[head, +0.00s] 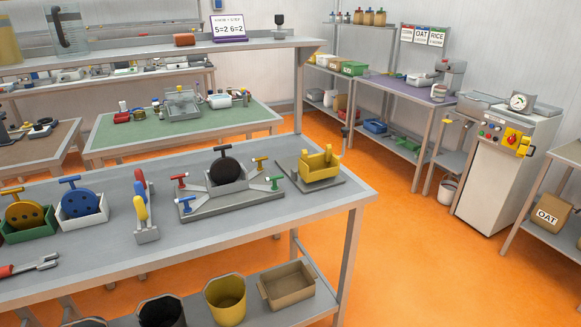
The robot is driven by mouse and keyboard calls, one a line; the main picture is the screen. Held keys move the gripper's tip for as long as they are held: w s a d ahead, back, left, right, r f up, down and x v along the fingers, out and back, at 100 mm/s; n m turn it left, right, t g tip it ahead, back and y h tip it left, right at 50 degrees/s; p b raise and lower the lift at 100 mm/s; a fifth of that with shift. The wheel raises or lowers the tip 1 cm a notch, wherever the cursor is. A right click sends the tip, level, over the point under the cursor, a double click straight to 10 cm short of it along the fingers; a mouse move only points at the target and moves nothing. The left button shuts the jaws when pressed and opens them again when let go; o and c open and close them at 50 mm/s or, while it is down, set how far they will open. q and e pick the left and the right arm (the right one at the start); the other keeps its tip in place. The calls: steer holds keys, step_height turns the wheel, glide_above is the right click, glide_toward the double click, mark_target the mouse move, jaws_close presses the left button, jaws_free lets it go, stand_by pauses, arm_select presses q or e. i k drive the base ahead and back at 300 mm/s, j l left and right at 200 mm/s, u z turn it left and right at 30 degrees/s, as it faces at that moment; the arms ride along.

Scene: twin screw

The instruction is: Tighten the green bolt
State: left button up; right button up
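On the grey bench, a grey fixture (228,192) holds a dark round disc (225,171) upright in its middle block. Small coloured T-shaped bolts stick out at its sides. The green bolt (274,181) appears to be the small greenish one at the fixture's front right; it is tiny here, and I cannot tell how far it is screwed in. A red bolt (180,178) and a blue bolt (185,202) are on the left side. Neither of my grippers shows in the head view.
A yellow block on a grey plate (322,190) stands right of the fixture. Coloured-handled tools (141,204) stand upright on its left, beside a white box with a blue disc (82,203). Bins (226,298) fill the shelf below. Orange floor (440,265) is open on the right.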

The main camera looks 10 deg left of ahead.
mark_target(274, 187)
steer(key=i+l, duration=0.45)
steer(key=i, duration=0.2)
steer(key=i+l, duration=0.45)
steer(key=i, duration=0.15)
